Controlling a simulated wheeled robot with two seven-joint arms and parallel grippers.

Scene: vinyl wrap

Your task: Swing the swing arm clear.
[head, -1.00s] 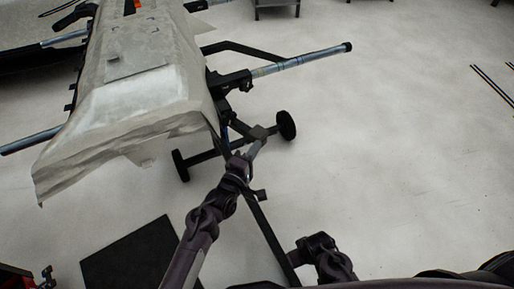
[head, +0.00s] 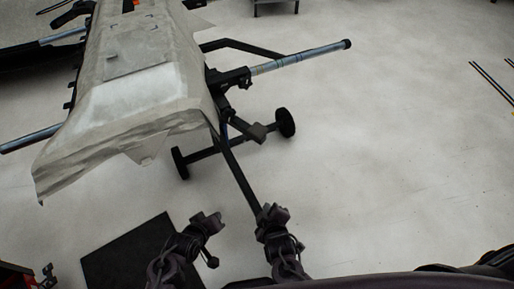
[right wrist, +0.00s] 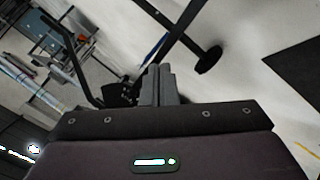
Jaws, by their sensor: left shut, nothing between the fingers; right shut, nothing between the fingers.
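A black stand (head: 240,177) holds a long panel (head: 135,80) draped in pale film. From its near end a short dark arm with a grey block at its tip (head: 258,132) reaches out above the wheeled crossbar; which part is the swing arm is not certain. My left gripper (head: 214,221) is shut and empty, below and left of the block and apart from it. My right gripper (head: 269,212) is shut and empty, overlapping the lower part of the long black leg in the head view; contact cannot be told. Its closed fingers show in the right wrist view (right wrist: 159,84).
A grey tube (head: 300,59) with a black cap sticks out right of the stand. Two black wheels (head: 285,122) stand on the floor below. A black mat (head: 130,255) lies at lower left. The floor to the right is mostly clear.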

